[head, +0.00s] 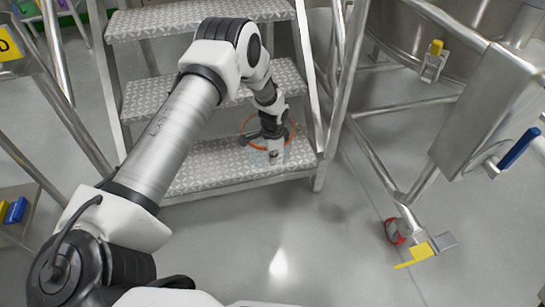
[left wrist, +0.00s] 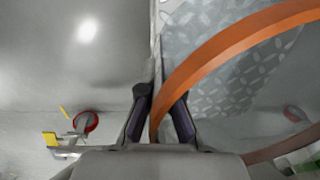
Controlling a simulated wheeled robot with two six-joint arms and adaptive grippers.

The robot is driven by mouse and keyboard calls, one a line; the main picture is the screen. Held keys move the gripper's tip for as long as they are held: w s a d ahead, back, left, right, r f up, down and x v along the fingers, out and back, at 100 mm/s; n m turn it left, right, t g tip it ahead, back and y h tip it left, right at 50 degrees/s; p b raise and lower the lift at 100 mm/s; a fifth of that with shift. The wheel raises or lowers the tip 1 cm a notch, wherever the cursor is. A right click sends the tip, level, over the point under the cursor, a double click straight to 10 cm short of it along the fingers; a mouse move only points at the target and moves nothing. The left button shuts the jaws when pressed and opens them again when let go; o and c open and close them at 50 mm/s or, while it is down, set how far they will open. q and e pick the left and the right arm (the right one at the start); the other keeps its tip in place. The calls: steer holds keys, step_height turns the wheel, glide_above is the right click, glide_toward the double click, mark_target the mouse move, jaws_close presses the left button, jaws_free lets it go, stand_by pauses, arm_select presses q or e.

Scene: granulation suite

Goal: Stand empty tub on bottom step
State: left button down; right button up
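The tub shows as an orange rim (head: 259,147) around my left gripper (head: 272,131), over the bottom step (head: 215,165) of the metal stair. Its walls look see-through, and my arm hides part of it. In the left wrist view the orange rim (left wrist: 222,48) sweeps from upper right down between the two dark fingers of my left gripper (left wrist: 162,100). The fingers are close on both sides of the rim and look shut on it. I cannot tell whether the tub's base touches the step. My right gripper is not in view.
The stair has two higher treads (head: 195,20) behind and above, with metal rails on both sides. To the right stand a steel vessel frame and a red caster (head: 396,231) with a yellow pedal (head: 416,255). The grey floor in front is clear.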

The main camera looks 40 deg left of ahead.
arm_select(q)
steer(key=c, duration=1.3)
jaws_free()
steer(key=shift+f, duration=0.15)
step_height(320, 180, up, 12)
steer(key=p, duration=0.6)
steer(key=s+d+f+n, duration=0.1)
steer(key=s+d+f, duration=0.25)
steer(key=s, duration=0.25)
steer(key=s+d+f+n+h, duration=0.1)
steer(key=s+d+f+n, duration=0.2)
steer(key=s, duration=0.4)
steer(key=s+d+f, duration=0.4)
steer(key=s+d, duration=0.1)
steer(key=s, duration=0.1)
steer(key=s+n, duration=0.1)
steer(key=s, duration=0.3)
steer(key=s+d+r+n, duration=0.1)
steer(key=s+n, duration=0.1)
steer(key=s, duration=0.3)
steer(key=s+d+n, duration=0.1)
steer(key=s, duration=0.4)
steer(key=shift+s+r+g, duration=0.2)
steer(key=shift+r+g, duration=0.1)
steer(key=shift+r, duration=0.1)
